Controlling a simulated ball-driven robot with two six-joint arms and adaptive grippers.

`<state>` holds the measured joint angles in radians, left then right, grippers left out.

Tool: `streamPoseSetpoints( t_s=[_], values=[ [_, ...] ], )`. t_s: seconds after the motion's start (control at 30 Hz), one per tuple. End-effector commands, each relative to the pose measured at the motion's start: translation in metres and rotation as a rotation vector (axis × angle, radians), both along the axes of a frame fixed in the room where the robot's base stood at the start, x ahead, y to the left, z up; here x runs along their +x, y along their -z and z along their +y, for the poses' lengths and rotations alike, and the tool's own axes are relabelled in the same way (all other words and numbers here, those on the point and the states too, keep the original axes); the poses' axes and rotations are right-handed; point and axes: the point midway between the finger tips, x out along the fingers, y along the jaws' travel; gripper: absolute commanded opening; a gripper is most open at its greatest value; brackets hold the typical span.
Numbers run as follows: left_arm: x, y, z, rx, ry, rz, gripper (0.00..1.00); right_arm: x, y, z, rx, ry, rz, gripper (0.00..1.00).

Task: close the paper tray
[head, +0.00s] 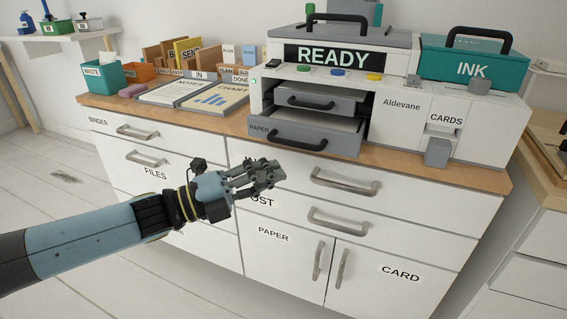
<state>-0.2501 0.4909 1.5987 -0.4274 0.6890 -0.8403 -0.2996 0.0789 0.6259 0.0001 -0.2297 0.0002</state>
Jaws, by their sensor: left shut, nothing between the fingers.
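The grey paper tray (303,138), labelled PAPER, sticks out from the lower front of the white printer (397,127) on the desk top. It is pulled partly out, and a white sheet area shows inside it. A smaller grey tray (318,97) sits above it in the same opening. My left gripper (272,171) is shut and empty. In the picture it shows below and a little left of the paper tray's handle, in front of the cabinet drawers, apart from the tray. My right gripper is not in view.
Left of the printer lie a NOTES pad (180,91) and a CHART clipboard (216,101). A teal WASTE bin (103,76) stands at the far left. A teal INK box (472,62) sits on the printer. Drawer handles (343,182) protrude from the cabinet front below.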

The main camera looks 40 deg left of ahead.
Motion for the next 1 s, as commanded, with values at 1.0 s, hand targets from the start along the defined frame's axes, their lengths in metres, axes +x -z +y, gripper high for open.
streamPoseSetpoints(
  t_s=[1.0],
  values=[
    [0.090,-0.003,0.015,0.001,-0.001,-0.002,0.00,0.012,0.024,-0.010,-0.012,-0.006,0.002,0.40]
  ],
)
